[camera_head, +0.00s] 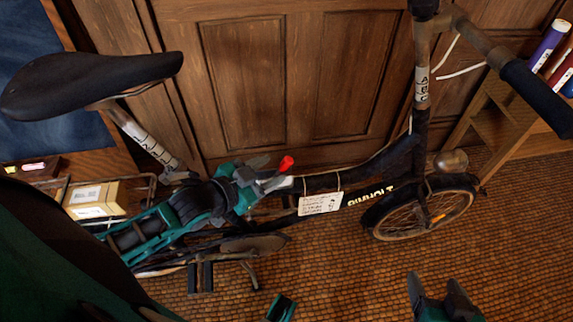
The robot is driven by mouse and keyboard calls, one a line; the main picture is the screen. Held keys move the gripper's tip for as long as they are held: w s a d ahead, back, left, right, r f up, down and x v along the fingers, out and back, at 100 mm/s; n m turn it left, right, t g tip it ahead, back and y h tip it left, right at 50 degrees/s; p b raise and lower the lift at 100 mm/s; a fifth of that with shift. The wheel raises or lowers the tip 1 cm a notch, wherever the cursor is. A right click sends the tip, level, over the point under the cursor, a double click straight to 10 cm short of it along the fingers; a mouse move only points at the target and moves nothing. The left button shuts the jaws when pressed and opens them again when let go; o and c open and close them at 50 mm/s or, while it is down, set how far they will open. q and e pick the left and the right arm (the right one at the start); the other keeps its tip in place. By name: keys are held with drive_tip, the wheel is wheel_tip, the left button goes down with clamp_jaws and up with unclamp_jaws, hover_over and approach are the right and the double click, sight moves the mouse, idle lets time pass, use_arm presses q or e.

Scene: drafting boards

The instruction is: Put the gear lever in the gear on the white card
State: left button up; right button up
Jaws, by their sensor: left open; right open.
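A bicycle leans by a wooden panelled wall. The gear lever (286,163), with a red tip, stands tilted on the bicycle's frame near the middle of the view. A white card (320,203) with handwriting hangs by string from the frame, just right of and below the lever; the writing is too small to read. My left gripper (262,178) is open right beside the lever, on its left. I cannot tell whether its fingers touch the lever, and they hide part of its base. My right gripper (436,289) is open and empty at the bottom, above the floor.
The saddle (90,82) is at upper left and the handlebar grip (537,97) at upper right. A box (95,199) sits on the rear rack. A wooden shelf (503,110) stands at right.

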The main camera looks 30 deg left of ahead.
sight(283, 166)
use_arm(q)
drive_tip(key=b+x, duration=0.1)
drive_tip(key=x, duration=0.5)
drive_tip(key=shift+w+f+b, duration=0.1)
drive_tip(key=shift+w+b, duration=0.2)
drive_tip(key=shift+b, duration=0.05)
drive_tip(key=shift+c, duration=0.2)
clamp_jaws()
